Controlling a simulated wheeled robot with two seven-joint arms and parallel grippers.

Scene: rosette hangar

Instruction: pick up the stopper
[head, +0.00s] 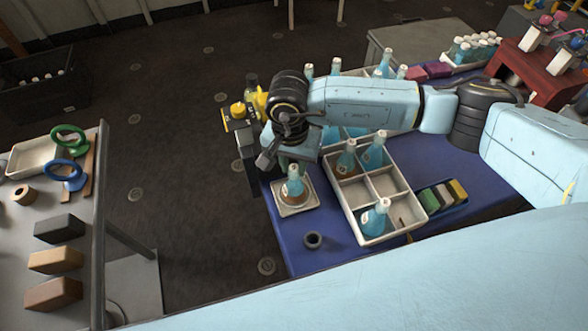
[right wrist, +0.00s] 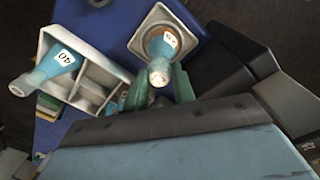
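A flask with blue liquid (head: 293,187) stands upright on a small square white tray (head: 304,205), and it shows in the right wrist view (right wrist: 162,47). A pale stopper-like top (right wrist: 159,78) sits at its neck; I cannot tell if it is separate from the neck. My right gripper (head: 289,161) points down just above this flask. In the right wrist view its green fingers (right wrist: 160,90) are apart, one on each side of the flask's top, with no clear contact visible. My left gripper is not in view.
A divided white crate (head: 352,222) with several blue flasks stands right of the small tray on a blue table (head: 292,254). A dark ring (head: 313,240) lies in front. A grey table (head: 84,215) with blocks and rings is at left, with open floor between.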

